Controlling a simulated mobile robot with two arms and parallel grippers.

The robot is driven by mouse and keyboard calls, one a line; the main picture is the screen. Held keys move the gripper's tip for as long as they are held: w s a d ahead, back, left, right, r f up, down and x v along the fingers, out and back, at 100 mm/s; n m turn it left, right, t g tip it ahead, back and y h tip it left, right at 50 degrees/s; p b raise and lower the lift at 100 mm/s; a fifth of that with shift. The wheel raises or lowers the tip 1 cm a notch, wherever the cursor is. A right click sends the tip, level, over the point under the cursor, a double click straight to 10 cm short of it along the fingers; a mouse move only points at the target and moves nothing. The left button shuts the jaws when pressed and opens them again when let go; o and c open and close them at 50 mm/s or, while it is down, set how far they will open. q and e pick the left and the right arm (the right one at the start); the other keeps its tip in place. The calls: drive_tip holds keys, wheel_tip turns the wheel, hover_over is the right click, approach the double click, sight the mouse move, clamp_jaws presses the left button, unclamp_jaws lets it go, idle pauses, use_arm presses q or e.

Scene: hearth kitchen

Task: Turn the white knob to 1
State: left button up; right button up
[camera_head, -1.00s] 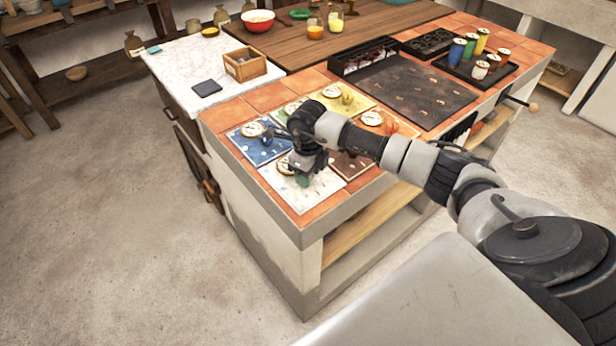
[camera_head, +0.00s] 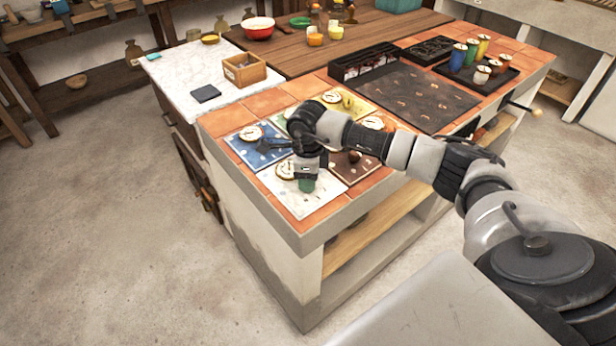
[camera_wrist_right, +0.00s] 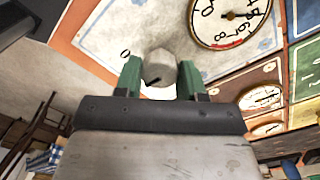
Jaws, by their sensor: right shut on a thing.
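The white panel (camera_head: 290,205) lies at the near left corner of the tiled counter, with a round dial (camera_head: 286,170) on it. In the right wrist view, the white panel (camera_wrist_right: 112,28) carries the dial (camera_wrist_right: 228,14) with a thin pointer and a red arc. The white knob (camera_wrist_right: 160,72) stands on the panel between the green fingertips of my right gripper (camera_wrist_right: 160,78), which is shut on it. A dark mark shows on the knob. In the head view, my right gripper (camera_head: 307,184) hides the knob. My left gripper is not in view.
A dark tray of spools (camera_head: 470,75) and a wooden box (camera_head: 244,70) stand farther back. Open floor lies left of the counter.

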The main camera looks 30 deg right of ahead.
drive_tip(key=shift+r, duration=0.1)
drive_tip(key=o, duration=0.9)
wheel_tip(320, 180, up, 11)
drive_tip(key=shift+f+b, duration=0.1)
drive_tip(key=shift+b, duration=0.3)
